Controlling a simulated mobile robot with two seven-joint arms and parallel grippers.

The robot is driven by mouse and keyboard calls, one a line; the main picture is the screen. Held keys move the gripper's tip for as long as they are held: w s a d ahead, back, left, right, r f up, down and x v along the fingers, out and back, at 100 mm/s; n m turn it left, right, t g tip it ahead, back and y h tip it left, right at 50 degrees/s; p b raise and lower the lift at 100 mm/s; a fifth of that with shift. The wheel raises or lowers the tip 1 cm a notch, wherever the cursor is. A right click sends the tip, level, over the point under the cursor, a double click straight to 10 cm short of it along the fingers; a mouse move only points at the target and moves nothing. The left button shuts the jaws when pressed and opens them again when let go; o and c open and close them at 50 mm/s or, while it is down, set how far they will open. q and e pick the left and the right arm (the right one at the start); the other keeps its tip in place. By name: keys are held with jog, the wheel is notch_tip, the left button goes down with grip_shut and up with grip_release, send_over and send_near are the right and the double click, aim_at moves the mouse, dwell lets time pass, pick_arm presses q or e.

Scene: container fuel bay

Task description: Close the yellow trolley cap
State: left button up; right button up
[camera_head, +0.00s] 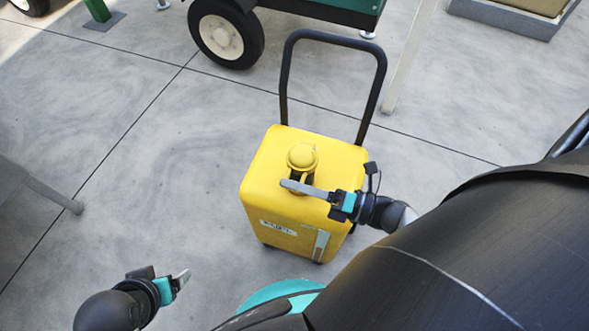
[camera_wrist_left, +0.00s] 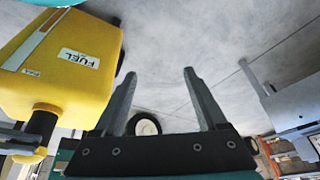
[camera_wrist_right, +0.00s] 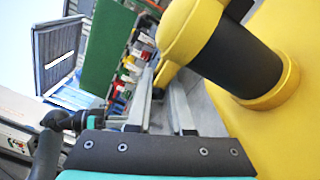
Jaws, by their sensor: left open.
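The yellow fuel trolley (camera_head: 262,185) stands upright on the concrete. Its yellow cap (camera_head: 302,157) is at the top of a short black neck; the cap also shows in the right wrist view (camera_wrist_right: 188,32) above the black neck (camera_wrist_right: 240,62). I cannot tell how far the cap is closed. My right gripper (camera_head: 287,185) is at the near side of the neck, just below the cap. In the right wrist view its fingers (camera_wrist_right: 162,85) are apart, with a yellow part of the cap by their tips; contact is unclear. My left gripper (camera_head: 180,279) is open and empty, low left of the trolley.
The trolley's black handle (camera_head: 335,38) rises behind the cap. A wheeled green unit (camera_head: 228,35) stands at the back, with a pale post (camera_head: 408,60) to its right. A grey leg (camera_head: 45,190) is at the left. The floor left of the trolley is clear.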

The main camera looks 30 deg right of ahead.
jog(key=o, duration=0.3)
jog(key=shift+o, duration=0.2)
pick_arm(q)
notch_tip(320, 180, down, 3)
jog(key=shift+s+r+p, duration=0.1)
jog(key=shift+r+p, duration=0.05)
jog(key=shift+p, duration=0.5)
pick_arm(e)
jog(key=v, duration=1.5)
jog(key=shift+d+f, duration=0.15)
